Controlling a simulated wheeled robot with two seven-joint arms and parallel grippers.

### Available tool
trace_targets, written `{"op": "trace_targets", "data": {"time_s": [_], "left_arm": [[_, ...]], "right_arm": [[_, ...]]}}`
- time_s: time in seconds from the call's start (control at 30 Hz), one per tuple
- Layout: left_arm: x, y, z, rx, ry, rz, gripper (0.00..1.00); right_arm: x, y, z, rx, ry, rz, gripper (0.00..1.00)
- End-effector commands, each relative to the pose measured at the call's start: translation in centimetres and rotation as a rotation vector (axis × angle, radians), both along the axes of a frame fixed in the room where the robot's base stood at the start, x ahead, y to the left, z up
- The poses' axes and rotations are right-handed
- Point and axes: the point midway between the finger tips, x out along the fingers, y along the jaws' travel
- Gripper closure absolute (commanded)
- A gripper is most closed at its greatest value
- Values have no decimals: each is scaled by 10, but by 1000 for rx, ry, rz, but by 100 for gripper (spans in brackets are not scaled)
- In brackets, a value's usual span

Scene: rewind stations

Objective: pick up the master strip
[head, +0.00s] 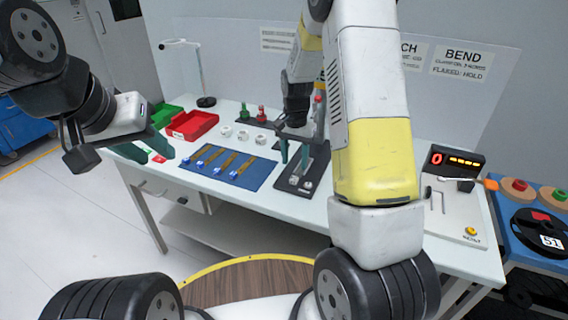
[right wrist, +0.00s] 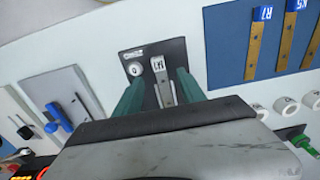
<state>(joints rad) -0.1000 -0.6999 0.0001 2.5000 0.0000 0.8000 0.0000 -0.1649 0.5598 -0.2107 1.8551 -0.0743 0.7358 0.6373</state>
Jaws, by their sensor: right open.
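The master strip (right wrist: 166,92) is a short silvery strip with a white lettered tag at one end. It lies on a dark plate (right wrist: 128,55) beside a round pale knob (right wrist: 134,68). My right gripper (right wrist: 160,88) is open, with one teal finger on each side of the strip; whether they touch it I cannot tell. In the head view my right gripper (head: 295,152) points down over the dark plate (head: 312,163), and the strip's tagged end (head: 294,180) shows below the fingers.
A blue mat (head: 262,180) with several brown tagged strips lies left of the plate. White rolls (head: 243,136), a red bin (head: 190,126) and a green bin (head: 163,114) sit behind. A panel with an orange display (head: 458,160) stands at right. Bare white tabletop lies in front.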

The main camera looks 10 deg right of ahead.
Motion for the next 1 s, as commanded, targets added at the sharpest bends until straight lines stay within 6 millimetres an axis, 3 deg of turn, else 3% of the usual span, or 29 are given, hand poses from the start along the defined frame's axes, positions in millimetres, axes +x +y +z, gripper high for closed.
{"op": "trace_targets", "data": {"time_s": [0.4, 0.73, 0.9, 1.0], "left_arm": [[0, 0, 0, 0, 0, 0, 64], [0, 0, 0, 0, 0, 0, 64], [0, 0, 0, 0, 0, 0, 64], [0, 0, 0, 0, 0, 0, 64]], "right_arm": [[-5, 2, -56, 1, 3, 2, 53], [-4, 2, -63, 1, -1, 2, 53], [-4, 2, -63, 1, 0, 2, 86], [-4, 2, -62, 1, 0, 2, 100]]}}
